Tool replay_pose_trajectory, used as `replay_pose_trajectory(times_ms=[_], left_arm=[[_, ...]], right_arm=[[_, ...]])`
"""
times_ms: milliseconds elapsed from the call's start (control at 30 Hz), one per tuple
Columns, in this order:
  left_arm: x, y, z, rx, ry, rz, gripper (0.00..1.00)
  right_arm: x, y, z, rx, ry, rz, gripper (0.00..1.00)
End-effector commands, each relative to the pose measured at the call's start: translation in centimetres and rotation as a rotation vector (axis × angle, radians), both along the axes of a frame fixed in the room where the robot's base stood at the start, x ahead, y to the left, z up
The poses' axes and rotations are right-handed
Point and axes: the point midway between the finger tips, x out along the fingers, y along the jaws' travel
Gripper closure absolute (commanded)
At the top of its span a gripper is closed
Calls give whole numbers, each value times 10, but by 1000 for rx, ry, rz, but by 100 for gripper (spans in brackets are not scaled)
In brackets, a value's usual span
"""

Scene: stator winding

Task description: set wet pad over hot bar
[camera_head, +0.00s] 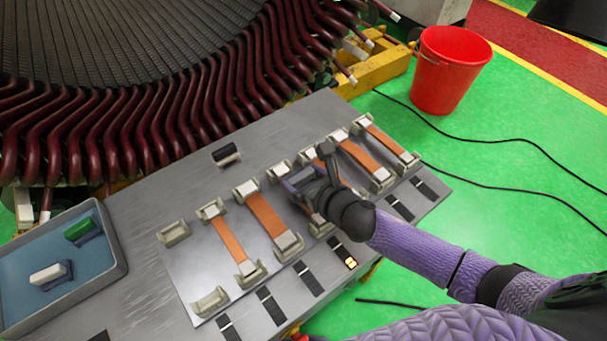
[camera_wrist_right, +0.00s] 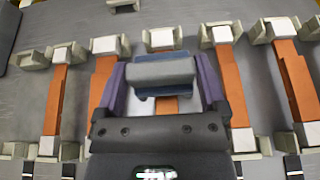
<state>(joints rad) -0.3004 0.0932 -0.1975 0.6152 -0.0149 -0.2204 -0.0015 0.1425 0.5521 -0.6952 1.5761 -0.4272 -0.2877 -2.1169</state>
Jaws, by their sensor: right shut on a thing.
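My right gripper (camera_head: 306,184) is shut on a grey pad with a blue underside. The pad (camera_wrist_right: 162,72) shows between the purple fingers in the right wrist view. It is above the middle copper bar (camera_wrist_right: 168,105), which the gripper and pad largely cover. I cannot tell whether the pad touches the bar. The black strip in front of this bar has a lit orange marker (camera_head: 351,263); the other strips show no such light. My left gripper is not in view.
Other copper bars (camera_head: 268,215) lie in pale end clips on both sides. A blue-lined tray (camera_head: 100,285) at left holds a green pad (camera_head: 80,229) and a white pad (camera_head: 48,274). A dark block (camera_head: 226,155) stands behind the bars. A red bucket (camera_head: 451,70) stands on the floor.

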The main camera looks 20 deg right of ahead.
Motion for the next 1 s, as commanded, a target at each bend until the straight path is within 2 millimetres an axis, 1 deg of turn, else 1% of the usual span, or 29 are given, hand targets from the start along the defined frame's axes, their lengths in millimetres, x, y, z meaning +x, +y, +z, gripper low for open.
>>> replay_pose_trajectory(times_ms=[33,133,200,433,467,500,767,867,1000], left_arm=[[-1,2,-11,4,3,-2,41],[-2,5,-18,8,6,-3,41],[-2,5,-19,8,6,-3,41],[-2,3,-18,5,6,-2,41],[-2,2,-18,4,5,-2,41],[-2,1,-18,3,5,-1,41],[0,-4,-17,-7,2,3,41],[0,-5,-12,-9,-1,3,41],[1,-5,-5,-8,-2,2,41]], right_arm=[[0,0,-12,0,0,0,71],[0,0,-20,2,0,1,71],[0,0,-22,1,-1,1,71],[0,0,-21,0,-2,1,71],[0,0,-21,0,-2,1,5],[0,0,-21,0,-2,1,0],[-2,-1,-19,-1,-1,0,0],[-14,-5,-14,-1,1,0,0],[-40,-14,-2,-1,2,2,0]])
